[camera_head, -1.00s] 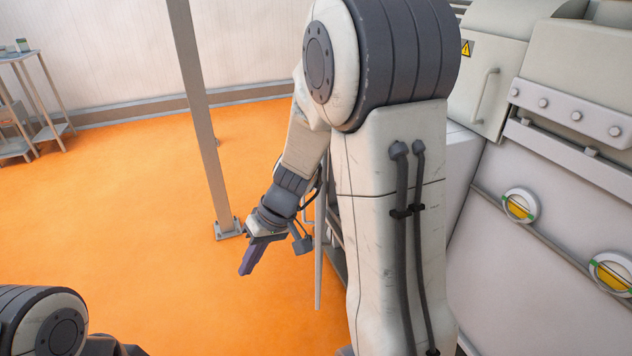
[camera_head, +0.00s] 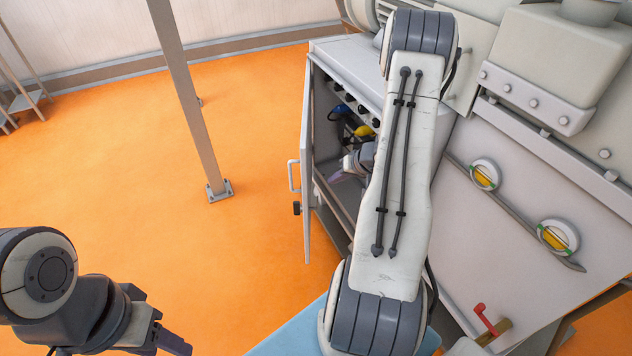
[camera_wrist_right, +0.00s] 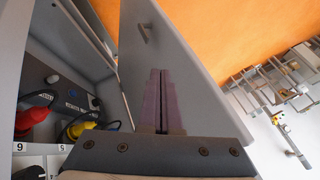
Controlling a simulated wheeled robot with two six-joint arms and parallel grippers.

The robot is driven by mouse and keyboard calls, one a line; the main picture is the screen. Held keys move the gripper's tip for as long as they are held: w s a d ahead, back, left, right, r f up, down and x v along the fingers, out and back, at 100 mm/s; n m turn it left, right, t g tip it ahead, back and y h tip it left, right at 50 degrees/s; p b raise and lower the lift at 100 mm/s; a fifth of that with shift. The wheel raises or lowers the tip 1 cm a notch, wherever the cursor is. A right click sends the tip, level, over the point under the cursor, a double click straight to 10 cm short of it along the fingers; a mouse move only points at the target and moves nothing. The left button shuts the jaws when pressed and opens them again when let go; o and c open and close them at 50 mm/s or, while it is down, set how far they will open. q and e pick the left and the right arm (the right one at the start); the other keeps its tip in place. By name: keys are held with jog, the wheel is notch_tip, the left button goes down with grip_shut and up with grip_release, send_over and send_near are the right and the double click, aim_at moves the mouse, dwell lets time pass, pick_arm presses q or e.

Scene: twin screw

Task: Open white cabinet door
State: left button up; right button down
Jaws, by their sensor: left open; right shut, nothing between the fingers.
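The white cabinet (camera_head: 345,55) stands right of the middle in the head view. Its door (camera_head: 308,150) stands swung open toward the left, with a handle (camera_head: 293,176) on its outer face. My right gripper (camera_head: 338,178) is shut and empty, inside the opening and pointing toward the door's inner side. In the right wrist view, the shut fingers (camera_wrist_right: 162,100) appear against the grey door panel (camera_wrist_right: 195,75); whether they touch it I cannot tell. My right arm hides part of the opening. My left gripper (camera_head: 172,342) is open at the bottom left, away from the cabinet.
Inside the cabinet are a yellow connector (camera_wrist_right: 80,130), a red connector (camera_wrist_right: 30,120) and a blue one (camera_head: 340,112). A grey post (camera_head: 190,100) stands on the orange floor (camera_head: 120,180) to the left. Floor beside the door is clear.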

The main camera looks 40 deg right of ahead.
jog(key=w+a+f+p, duration=0.1)
jog(key=w+a+f, duration=0.2)
jog(key=w, duration=0.1)
jog(key=shift+w+a, duration=0.3)
jog(key=shift+w, duration=0.05)
jog(key=shift+w+a, duration=0.1)
